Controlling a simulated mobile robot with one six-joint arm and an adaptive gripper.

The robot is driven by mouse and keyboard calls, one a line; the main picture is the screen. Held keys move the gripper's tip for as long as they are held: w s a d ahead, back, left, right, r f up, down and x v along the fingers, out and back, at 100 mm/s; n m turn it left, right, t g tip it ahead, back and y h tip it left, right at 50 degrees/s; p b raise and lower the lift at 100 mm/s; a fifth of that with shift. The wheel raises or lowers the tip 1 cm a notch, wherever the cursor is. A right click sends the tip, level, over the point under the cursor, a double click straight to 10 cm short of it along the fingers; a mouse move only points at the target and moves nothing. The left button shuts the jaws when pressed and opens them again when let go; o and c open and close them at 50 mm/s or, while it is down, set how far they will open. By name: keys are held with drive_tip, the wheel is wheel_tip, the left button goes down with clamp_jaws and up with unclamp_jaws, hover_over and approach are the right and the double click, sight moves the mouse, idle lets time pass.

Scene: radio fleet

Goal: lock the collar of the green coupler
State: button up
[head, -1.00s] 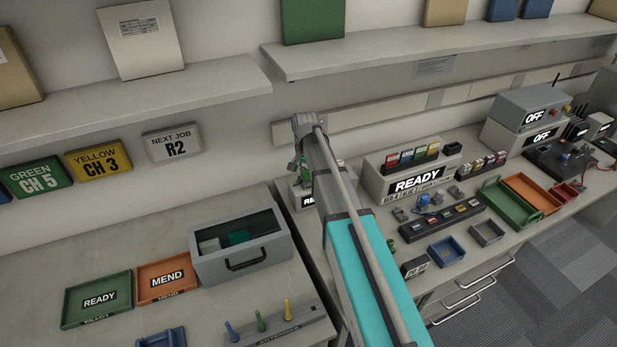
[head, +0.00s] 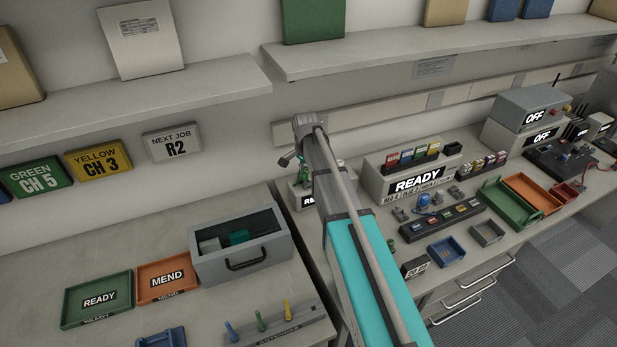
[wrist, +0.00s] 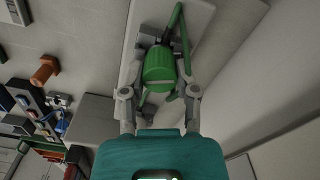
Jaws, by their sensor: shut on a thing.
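The green coupler collar (wrist: 160,66) is a ribbed green cylinder in the middle of the wrist view. My gripper (wrist: 160,88) is shut on it, with one finger on each side. A dark fitting and a green cable (wrist: 181,45) lie beyond and beside the collar. Whether the collar is locked cannot be told. In the head view, my arm hides most of the gripper and coupler; a grey finger part (head: 289,160) shows left of the arm, near a small unit whose label is partly hidden.
A grey box labelled READY (head: 417,182) with coloured modules stands right of my arm. A grey open-topped drawer box (head: 240,262) stands to the left, beside the green READY tray (head: 97,300) and orange MEND tray (head: 168,282). A shelf (head: 440,50) runs above.

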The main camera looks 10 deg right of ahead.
idle(0.4)
drive_tip(key=shift+m, duration=2.1)
drive_tip(key=o, duration=1)
drive_tip(key=shift+f, duration=0.1)
drive_tip(key=shift+c, duration=0.2)
drive_tip(key=shift+r, duration=0.2)
drive_tip(key=shift+r+p, duration=2.85)
drive_tip(key=shift+p, duration=0.15)
